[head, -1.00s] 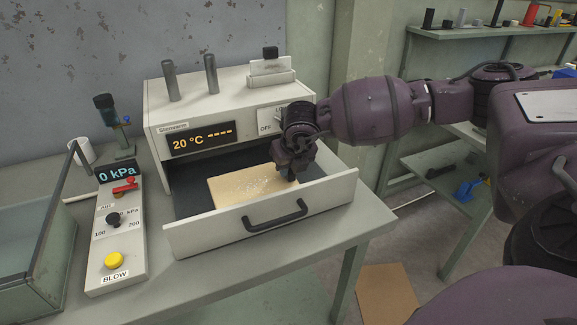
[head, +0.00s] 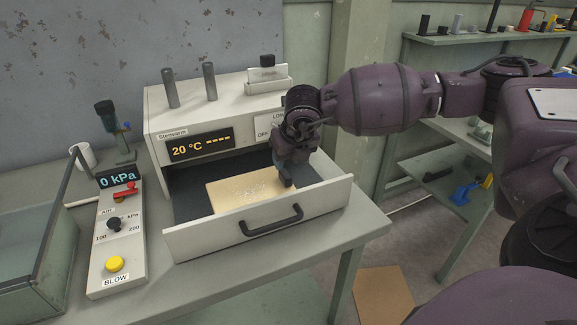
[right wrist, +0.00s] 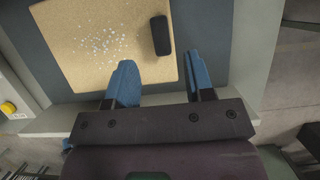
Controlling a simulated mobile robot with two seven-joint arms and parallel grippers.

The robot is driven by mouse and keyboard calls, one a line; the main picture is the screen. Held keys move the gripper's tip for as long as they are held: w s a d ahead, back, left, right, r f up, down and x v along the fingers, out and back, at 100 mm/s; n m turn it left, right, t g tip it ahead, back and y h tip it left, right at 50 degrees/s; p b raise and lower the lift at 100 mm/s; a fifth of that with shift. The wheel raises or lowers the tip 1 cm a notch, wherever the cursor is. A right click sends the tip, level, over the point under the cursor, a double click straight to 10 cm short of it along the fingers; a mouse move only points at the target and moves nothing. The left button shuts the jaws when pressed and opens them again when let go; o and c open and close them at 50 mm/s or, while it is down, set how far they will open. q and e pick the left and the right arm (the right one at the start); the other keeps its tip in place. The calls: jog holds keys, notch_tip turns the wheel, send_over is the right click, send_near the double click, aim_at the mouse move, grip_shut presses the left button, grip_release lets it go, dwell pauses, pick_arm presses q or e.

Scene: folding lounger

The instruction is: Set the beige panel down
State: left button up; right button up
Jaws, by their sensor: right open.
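The beige panel (head: 245,192) lies flat inside the open drawer, with pale specks scattered on its surface. It also shows in the right wrist view (right wrist: 80,60), with a black block (right wrist: 160,35) on it near its right edge. My right gripper (head: 285,178) is over the panel's right end, fingers pointing down. In the right wrist view its two blue fingers (right wrist: 163,75) are spread apart with nothing between them, and the black block is just beyond the gap. In the head view the gripper hides the block. My left gripper is not in view.
The drawer front with its black handle (head: 272,220) sticks out of the white warmer (head: 232,112), whose display reads 20 °C. A control box with a yellow button (head: 116,264) and a glass-sided tank (head: 35,235) stand to the left. Bare bench shows in front right.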

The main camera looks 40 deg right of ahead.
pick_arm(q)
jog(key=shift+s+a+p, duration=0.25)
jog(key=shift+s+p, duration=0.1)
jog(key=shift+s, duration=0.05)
pick_arm(e)
jog(key=shift+v, duration=2.95)
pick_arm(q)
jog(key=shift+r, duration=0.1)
